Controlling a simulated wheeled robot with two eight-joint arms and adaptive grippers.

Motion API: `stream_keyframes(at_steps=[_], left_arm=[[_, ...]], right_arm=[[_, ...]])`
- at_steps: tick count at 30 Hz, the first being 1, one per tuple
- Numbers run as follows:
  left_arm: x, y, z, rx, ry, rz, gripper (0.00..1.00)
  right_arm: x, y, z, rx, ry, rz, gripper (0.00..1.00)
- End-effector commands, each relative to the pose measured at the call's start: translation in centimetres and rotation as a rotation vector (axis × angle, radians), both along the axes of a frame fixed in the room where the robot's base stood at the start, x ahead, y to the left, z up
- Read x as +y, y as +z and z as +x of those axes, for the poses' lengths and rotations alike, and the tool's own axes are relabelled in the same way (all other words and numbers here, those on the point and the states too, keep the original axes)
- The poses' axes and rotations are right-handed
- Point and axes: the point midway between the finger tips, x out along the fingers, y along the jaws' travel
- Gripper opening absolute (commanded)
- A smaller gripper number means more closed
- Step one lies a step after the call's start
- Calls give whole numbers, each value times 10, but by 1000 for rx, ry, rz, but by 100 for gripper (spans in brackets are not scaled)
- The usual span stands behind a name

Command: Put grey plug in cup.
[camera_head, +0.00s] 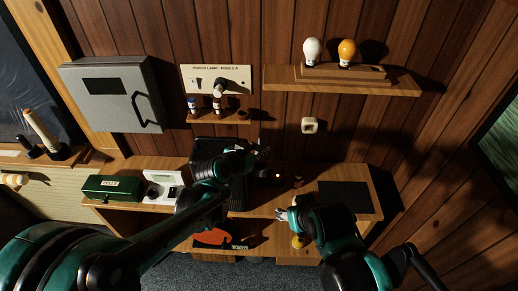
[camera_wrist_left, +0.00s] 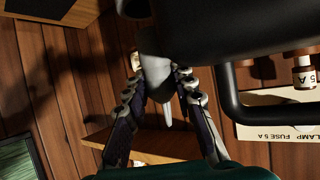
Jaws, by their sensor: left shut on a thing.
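My left gripper (camera_head: 262,153) is in front of the wood wall above the bench. In the left wrist view its fingers (camera_wrist_left: 163,82) are shut on a grey piece with a pale prong, which looks like the grey plug (camera_wrist_left: 157,68). The plug is too small to make out in the head view. A large dark body with a thick looped bar (camera_wrist_left: 232,108) fills the top of the wrist view; I cannot tell whether it is the cup. I cannot make out the cup in the head view. My right gripper (camera_head: 283,214) is low at the bench front, its fingers unclear.
A grey wall box (camera_head: 108,95) hangs at left. A porch lamp fuse plate (camera_head: 190,73) is beside a shelf (camera_head: 340,84) with two bulbs. A green box (camera_head: 112,188) and a white device (camera_head: 163,188) stand on the bench (camera_head: 265,208). A dark pad (camera_head: 344,197) lies at right.

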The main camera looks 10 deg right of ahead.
Motion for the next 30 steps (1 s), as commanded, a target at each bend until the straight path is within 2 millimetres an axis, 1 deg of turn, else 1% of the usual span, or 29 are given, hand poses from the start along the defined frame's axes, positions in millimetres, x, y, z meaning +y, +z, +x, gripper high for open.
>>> stream_keyframes(at_steps=[7,8,9,10,18,21,23,26,30], left_arm=[[0,0,0,0,0,0,0],[0,0,0,0,0,0,33],[0,0,0,0,0,0,43],[0,0,0,0,0,0,50],[0,0,0,0,0,0,50],[0,5,0,0,0,0,50],[0,12,0,0,0,0,50],[0,29,-1,0,0,0,50],[0,58,-1,0,0,0,50]], right_arm=[[0,0,0,0,0,0,49],[0,0,0,0,0,0,49],[0,0,0,0,0,0,49],[0,0,0,0,0,0,49],[0,0,0,0,0,0,49],[0,0,0,0,0,0,49],[0,0,0,0,0,0,49],[0,0,0,0,0,0,49],[0,0,0,0,0,0,49]])
